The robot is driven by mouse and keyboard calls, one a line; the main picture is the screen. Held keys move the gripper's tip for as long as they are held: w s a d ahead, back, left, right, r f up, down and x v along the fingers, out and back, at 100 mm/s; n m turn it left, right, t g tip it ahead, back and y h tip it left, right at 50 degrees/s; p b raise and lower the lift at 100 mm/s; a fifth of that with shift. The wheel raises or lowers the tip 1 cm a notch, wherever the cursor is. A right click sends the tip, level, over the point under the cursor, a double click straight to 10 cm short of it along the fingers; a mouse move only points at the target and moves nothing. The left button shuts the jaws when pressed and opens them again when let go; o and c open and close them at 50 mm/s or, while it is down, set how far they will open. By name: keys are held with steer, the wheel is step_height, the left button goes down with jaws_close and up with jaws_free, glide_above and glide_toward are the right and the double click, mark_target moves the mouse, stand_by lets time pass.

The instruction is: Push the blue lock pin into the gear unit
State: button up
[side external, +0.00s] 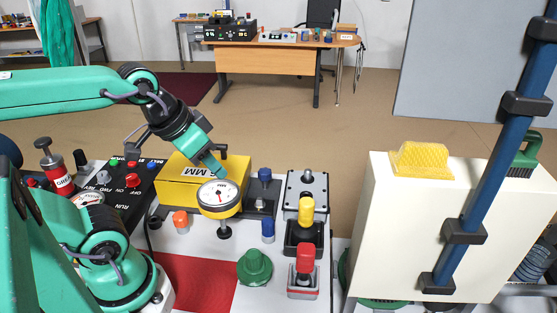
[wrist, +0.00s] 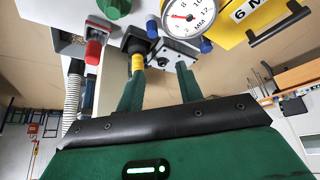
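Two blue-topped parts show. One blue knob (side external: 265,175) stands upright above a dark bracket; it also shows in the wrist view (wrist: 206,45). A blue cylinder (side external: 267,230) stands nearer on the white table (side external: 215,245) and appears in the wrist view (wrist: 151,27). I cannot tell for sure which is the lock pin. A grey box (side external: 318,187) with a dark knob on top, probably the gear unit, is to their right; it shows in the wrist view (wrist: 172,50). My gripper (wrist: 158,72) is open and empty, above and behind the dial gauge.
The dial gauge (side external: 219,195) and yellow box (side external: 180,182) stand close to my gripper. A yellow-handled lever (side external: 307,210), red-handled lever (side external: 304,260) and green knob (side external: 254,266) stand nearby. A white cabinet (side external: 400,240) and blue post (side external: 492,165) are at right.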

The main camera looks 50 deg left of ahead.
stand_by(0.5)
steer(key=shift+o, duration=1)
steer(key=n+g, duration=0.3)
steer(key=g, duration=0.3)
glide_above(268, 221)
steer(key=shift+f, duration=6)
steer(key=shift+f, duration=0.2)
steer(key=shift+f, duration=4.3)
steer(key=shift+c, duration=0.3)
